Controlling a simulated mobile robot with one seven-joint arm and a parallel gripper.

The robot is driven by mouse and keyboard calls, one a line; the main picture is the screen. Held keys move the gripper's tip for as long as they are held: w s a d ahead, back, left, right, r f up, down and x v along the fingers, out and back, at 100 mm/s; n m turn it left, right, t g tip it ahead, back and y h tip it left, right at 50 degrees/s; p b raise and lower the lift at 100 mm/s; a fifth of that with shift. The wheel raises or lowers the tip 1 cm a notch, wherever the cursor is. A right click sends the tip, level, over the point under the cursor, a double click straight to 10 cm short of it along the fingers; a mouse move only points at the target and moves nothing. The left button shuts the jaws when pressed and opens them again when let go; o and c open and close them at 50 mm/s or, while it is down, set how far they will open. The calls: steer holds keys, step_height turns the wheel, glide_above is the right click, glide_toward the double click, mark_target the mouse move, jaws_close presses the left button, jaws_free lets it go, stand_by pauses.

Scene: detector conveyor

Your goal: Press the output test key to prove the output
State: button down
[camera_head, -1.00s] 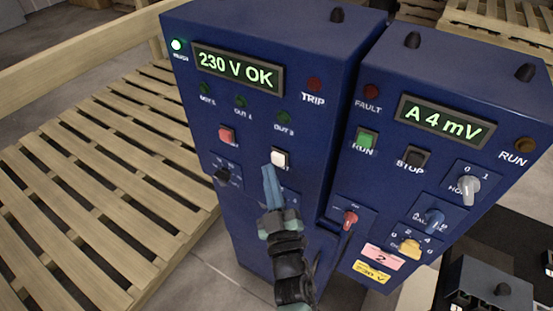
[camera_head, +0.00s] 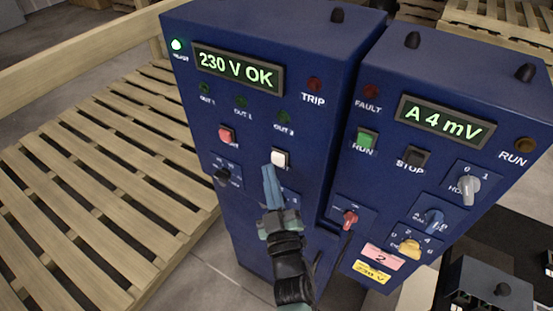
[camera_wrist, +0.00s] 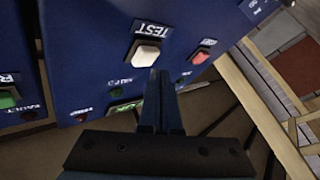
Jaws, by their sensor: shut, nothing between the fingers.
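The white test key (camera_head: 280,159) sits on the front of the left blue cabinet (camera_head: 245,110), below the OUT lamps. In the wrist view the white key (camera_wrist: 147,54) shows beside the label TEST. My gripper (camera_head: 268,168) is shut and empty, its blue fingertips just below the white key in the head view. In the wrist view the closed fingers (camera_wrist: 160,76) point up at the panel beside the key; I cannot tell whether they touch it. The display (camera_head: 238,70) reads 230 V OK. The OUT lamps (camera_head: 241,102) are dark green and the TRIP lamp (camera_head: 314,84) is dark red.
A red key (camera_head: 226,135) and a black rotary knob (camera_head: 222,175) lie left of the white key. The right cabinet (camera_head: 440,70) has RUN and STOP keys and several knobs. A wooden pallet (camera_head: 80,200) stands at left.

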steer(key=shift+w+d, duration=0.1)
steer(key=shift+w, duration=0.05)
stand_by(0.4)
steer(key=shift+w+d, duration=0.15)
steer(key=shift+w, duration=0.05)
steer(key=shift+w+d, duration=0.3)
steer(key=shift+w, duration=0.1)
stand_by(0.8)
steer(key=shift+s, duration=0.1)
stand_by(0.4)
steer(key=shift+s+a, duration=0.55)
steer(key=shift+s, duration=0.1)
steer(key=s+a, duration=0.1)
steer(key=s, duration=0.1)
steer(key=s+a, duration=0.2)
steer(key=shift+b, duration=0.3)
stand_by(0.6)
